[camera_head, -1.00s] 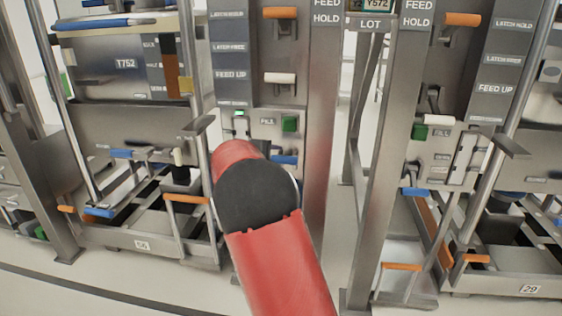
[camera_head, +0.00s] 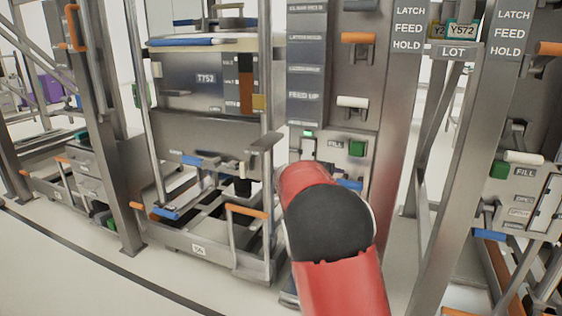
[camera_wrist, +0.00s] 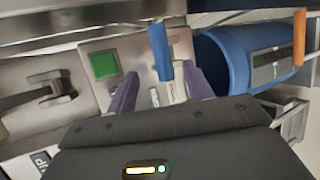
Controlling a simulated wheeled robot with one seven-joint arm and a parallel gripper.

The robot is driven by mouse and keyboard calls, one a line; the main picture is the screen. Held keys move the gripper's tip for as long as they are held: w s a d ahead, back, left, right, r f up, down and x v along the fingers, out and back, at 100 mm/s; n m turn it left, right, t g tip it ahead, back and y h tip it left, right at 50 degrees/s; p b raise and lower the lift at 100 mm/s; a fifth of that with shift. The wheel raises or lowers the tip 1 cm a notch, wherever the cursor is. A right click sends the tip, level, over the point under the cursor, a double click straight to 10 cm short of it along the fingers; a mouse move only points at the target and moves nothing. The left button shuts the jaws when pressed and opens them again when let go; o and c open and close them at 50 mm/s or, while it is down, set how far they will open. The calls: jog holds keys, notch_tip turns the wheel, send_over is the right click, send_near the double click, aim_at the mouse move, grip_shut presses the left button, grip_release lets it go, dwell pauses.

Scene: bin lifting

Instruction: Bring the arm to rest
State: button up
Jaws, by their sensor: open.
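My gripper (camera_wrist: 160,72) is open in the wrist view, with two dark purple fingers spread apart. A blue lever handle (camera_wrist: 160,50) lies between the fingertips in the picture; I cannot tell whether they touch it. A green square button (camera_wrist: 104,65) is on the panel to the left of the fingers. In the head view my red arm reaches forward to the machine's front, and its dark joint hides my gripper. The green button (camera_head: 357,148) and part of a blue handle (camera_head: 349,184) show just beyond the arm.
A steel post (camera_head: 448,170) and a second panel (camera_head: 520,185) stand to the right. In the wrist view a blue cylinder (camera_wrist: 222,58) lies right of the fingers. Open floor (camera_head: 60,270) shows at lower left.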

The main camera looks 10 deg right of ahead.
jog(key=s+a+r+m+g+y, duration=0.1)
jog(key=s+a+m+y, duration=0.15)
jog(key=s, duration=0.75)
jog(key=s+a+r+m+g+y, duration=0.1)
jog(key=s+m+y, duration=0.2)
jog(key=s, duration=0.8)
jog(key=s+a+f+m+y, duration=0.1)
jog(key=s+a+f+y, duration=0.1)
jog(key=s+a, duration=0.4)
jog(key=s+a+f+m+y, duration=0.1)
jog(key=s+a+y, duration=0.3)
jog(key=s, duration=1)
jog(key=shift+s+a+f+m, duration=0.15)
jog(key=shift+a+f+m, duration=0.2)
jog(key=shift+a+f, duration=0.65)
